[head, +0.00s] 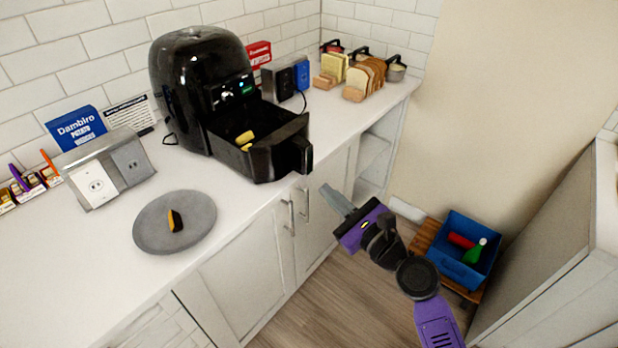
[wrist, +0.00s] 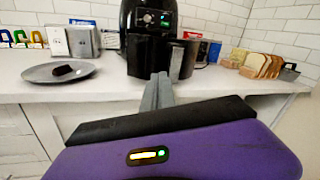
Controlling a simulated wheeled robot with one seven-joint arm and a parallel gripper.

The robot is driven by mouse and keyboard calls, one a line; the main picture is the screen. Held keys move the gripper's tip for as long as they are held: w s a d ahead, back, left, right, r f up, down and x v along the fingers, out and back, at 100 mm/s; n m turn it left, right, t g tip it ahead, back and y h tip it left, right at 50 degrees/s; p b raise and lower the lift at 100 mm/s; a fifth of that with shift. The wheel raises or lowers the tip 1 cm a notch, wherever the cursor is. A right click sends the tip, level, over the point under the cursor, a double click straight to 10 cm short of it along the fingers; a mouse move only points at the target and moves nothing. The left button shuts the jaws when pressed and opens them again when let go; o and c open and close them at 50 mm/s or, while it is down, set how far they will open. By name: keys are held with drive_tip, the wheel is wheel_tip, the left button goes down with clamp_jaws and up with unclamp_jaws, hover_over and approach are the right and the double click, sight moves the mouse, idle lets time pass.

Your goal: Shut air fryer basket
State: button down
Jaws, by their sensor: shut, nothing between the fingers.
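The black air fryer (head: 200,85) stands on the white counter against the tiled wall. Its basket (head: 262,155) is pulled out toward the counter's front edge, with yellow food (head: 245,138) inside. The basket handle (head: 300,155) points out over the edge. In the wrist view the fryer (wrist: 150,20) is ahead at the top, and the basket (wrist: 148,55) is behind my fingertips. My gripper (head: 338,198) is shut and empty, in front of the counter, apart from the handle, below and to its right. The fingers also show in the wrist view (wrist: 158,90).
A grey plate (head: 160,235) with a dark and yellow piece of food lies left of the basket. A metal socket box (head: 105,170) stands behind it. Bread slices (head: 365,80) stand at the right. A blue crate (head: 455,260) is low at the right. The counter's front left is clear.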

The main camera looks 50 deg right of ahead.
drive_tip(key=a+m, duration=0.1)
drive_tip(key=m, duration=0.1)
drive_tip(key=m+y+p, duration=0.1)
drive_tip(key=p, duration=0.1)
approach(280, 162)
drive_tip(key=w, duration=0.4)
drive_tip(key=w+d, duration=0.1)
drive_tip(key=w, duration=0.1)
drive_tip(key=shift+w, duration=0.4)
drive_tip(key=shift+w, duration=0.1)
drive_tip(key=w, duration=0.6)
drive_tip(key=w+b, duration=0.1)
drive_tip(key=w, duration=0.6)
drive_tip(key=w+b, duration=0.1)
drive_tip(key=w, duration=0.6)
drive_tip(key=shift+w+a+f, duration=0.1)
drive_tip(key=shift+w+a, duration=0.15)
drive_tip(key=shift+a, duration=0.1)
drive_tip(key=shift+w+b, duration=0.4)
drive_tip(key=shift+w, duration=0.15)
drive_tip(key=shift+w+a+r, duration=0.1)
drive_tip(key=shift+w+r, duration=0.05)
drive_tip(key=shift+r, duration=0.05)
